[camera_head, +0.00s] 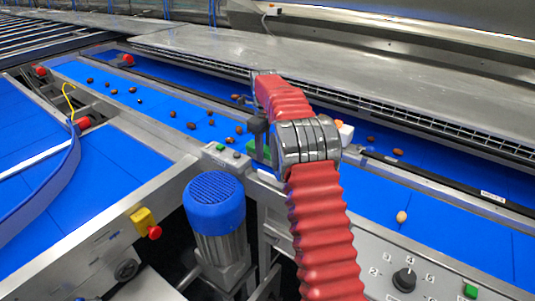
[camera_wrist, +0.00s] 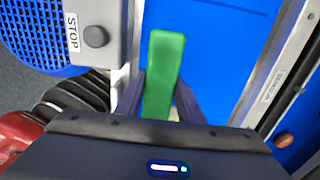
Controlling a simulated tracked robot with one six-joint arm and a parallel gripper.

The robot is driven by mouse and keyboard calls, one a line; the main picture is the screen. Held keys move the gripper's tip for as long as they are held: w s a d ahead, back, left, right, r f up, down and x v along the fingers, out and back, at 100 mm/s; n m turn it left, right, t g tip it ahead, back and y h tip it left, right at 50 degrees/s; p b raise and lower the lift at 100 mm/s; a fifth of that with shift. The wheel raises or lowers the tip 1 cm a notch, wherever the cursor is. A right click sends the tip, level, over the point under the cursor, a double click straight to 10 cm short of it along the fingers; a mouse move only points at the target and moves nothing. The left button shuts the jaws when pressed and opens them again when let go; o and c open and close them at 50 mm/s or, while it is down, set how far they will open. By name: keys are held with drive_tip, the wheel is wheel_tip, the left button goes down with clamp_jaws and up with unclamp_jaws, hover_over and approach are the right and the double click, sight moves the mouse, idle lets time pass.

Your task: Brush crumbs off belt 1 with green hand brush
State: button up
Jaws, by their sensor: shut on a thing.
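The green hand brush (camera_wrist: 164,65) is between the two dark fingers of my gripper (camera_wrist: 160,92) in the wrist view, and the gripper is shut on it. In the head view a small green part of the brush (camera_head: 260,148) shows behind my red arm; the rest is hidden. The brush is over the edge of a blue belt (camera_wrist: 215,50). Whether its bristles touch the belt cannot be told. In the head view the middle blue belt (camera_head: 150,100) carries several brown dates. A small tan piece (camera_head: 402,217) lies on it at the right. I cannot make out crumbs or a belt number.
A blue motor (camera_head: 215,200) stands at the belt's near side. A grey STOP box (camera_wrist: 100,35) is close left of the brush. A metal rail (camera_wrist: 285,65) runs to its right. A control panel (camera_head: 405,278) with a black knob is at the lower right.

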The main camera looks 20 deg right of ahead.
drive_tip(key=shift+r, duration=3.2)
